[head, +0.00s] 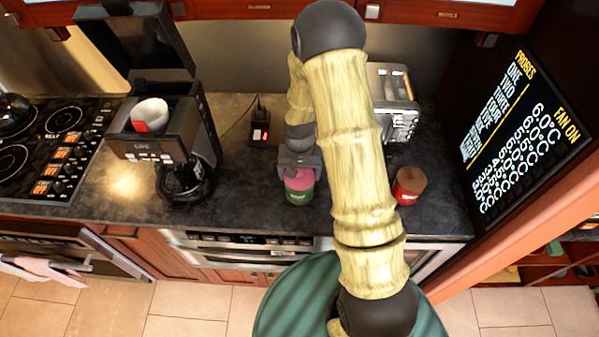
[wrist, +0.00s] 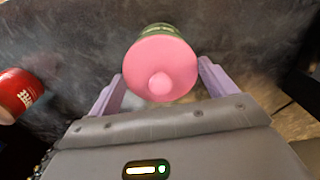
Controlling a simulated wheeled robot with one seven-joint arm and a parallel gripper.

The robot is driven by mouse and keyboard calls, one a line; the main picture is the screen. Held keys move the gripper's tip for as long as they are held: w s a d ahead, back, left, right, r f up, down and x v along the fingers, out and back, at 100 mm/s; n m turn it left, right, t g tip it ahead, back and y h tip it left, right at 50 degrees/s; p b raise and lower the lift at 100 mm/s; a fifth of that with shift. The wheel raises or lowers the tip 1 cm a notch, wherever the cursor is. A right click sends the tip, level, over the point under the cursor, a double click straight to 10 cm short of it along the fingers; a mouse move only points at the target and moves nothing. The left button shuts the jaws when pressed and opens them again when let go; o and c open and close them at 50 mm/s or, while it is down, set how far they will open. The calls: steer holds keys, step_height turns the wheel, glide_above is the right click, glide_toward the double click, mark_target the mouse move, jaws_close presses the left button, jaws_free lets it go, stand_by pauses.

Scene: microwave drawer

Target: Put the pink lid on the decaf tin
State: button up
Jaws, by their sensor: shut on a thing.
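The pink lid (wrist: 162,68), a disc with a round knob, is between the two fingers of my gripper (wrist: 160,88) in the wrist view. My gripper (head: 300,163) is shut on it and points down from above. A green tin (head: 299,197) is directly under the lid (head: 300,182) in the head view; its rim also shows behind the lid in the wrist view (wrist: 158,29). Lid and tin look in line, with no clear gap, but I cannot tell whether the lid is fully seated. The tin's label is too small to read.
A red tin with a brown top (head: 408,187) stands to the right on the dark counter (head: 240,205). A coffee machine (head: 165,140) is at left, a toaster (head: 393,100) behind, and a small black and red device (head: 260,128) at the back. The counter's front edge is close.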

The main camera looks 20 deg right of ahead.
steer(key=shift+f, duration=0.15)
stand_by(0.6)
steer(key=o, duration=0.9)
steer(key=shift+r+p, duration=2.35)
steer(key=shift+r, duration=1.15)
